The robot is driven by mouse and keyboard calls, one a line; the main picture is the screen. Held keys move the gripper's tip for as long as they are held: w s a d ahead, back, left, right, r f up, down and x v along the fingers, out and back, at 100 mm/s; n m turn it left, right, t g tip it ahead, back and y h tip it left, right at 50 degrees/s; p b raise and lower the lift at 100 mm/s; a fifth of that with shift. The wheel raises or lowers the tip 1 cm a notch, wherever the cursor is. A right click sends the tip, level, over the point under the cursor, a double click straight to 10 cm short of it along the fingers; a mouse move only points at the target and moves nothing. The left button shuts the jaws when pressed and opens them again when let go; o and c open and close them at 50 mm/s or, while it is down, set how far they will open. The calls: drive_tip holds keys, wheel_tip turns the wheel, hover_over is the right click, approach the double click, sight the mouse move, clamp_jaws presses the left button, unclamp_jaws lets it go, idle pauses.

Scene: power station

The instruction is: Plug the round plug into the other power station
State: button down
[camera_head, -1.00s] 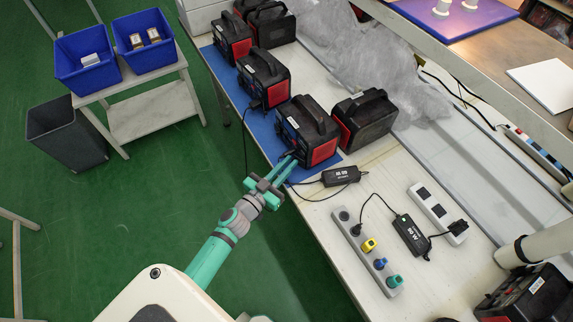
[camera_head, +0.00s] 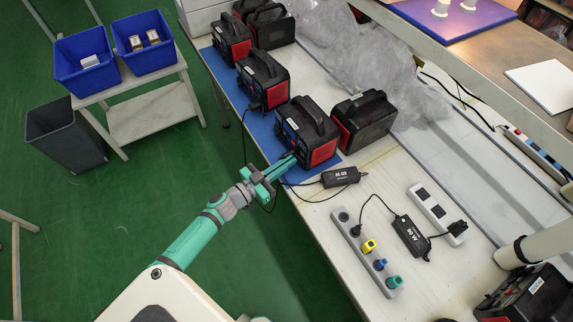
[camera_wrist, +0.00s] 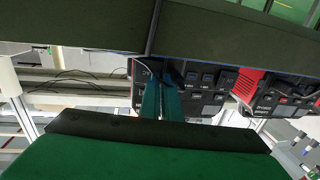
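The nearest black and red power station (camera_head: 307,132) stands on the blue mat, its front panel facing my arm. Another power station (camera_head: 263,80) stands behind it, with a cable at its front. My gripper (camera_head: 292,158) is at the lower front panel of the nearest station. In the wrist view, its two teal fingers (camera_wrist: 163,92) reach to the socketed panel (camera_wrist: 190,85) with a narrow gap between them. They look shut on a small dark piece, apparently the round plug (camera_wrist: 172,72); its shape and how far it sits in a socket are hidden.
A black adapter (camera_head: 340,177) with a cable lies right of my gripper. Power strips (camera_head: 365,255) and a second adapter (camera_head: 411,236) lie farther right. Another power station (camera_head: 363,120) stands close behind the nearest one. The green floor left of the table is open.

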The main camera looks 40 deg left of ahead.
drive_tip(key=shift+w+a+f+m+g+h, duration=0.1)
drive_tip(key=shift+w+m+g+h, duration=0.1)
drive_tip(key=shift+m+h, duration=0.3)
drive_tip(key=shift+w+a+f+m+g+h, duration=0.1)
drive_tip(key=shift+w+m+g+h, duration=0.15)
drive_tip(key=shift+h, duration=0.45)
drive_tip(key=c, duration=2.3)
unclamp_jaws()
drive_tip(key=shift+r, duration=0.1)
drive_tip(key=shift+s, duration=0.1)
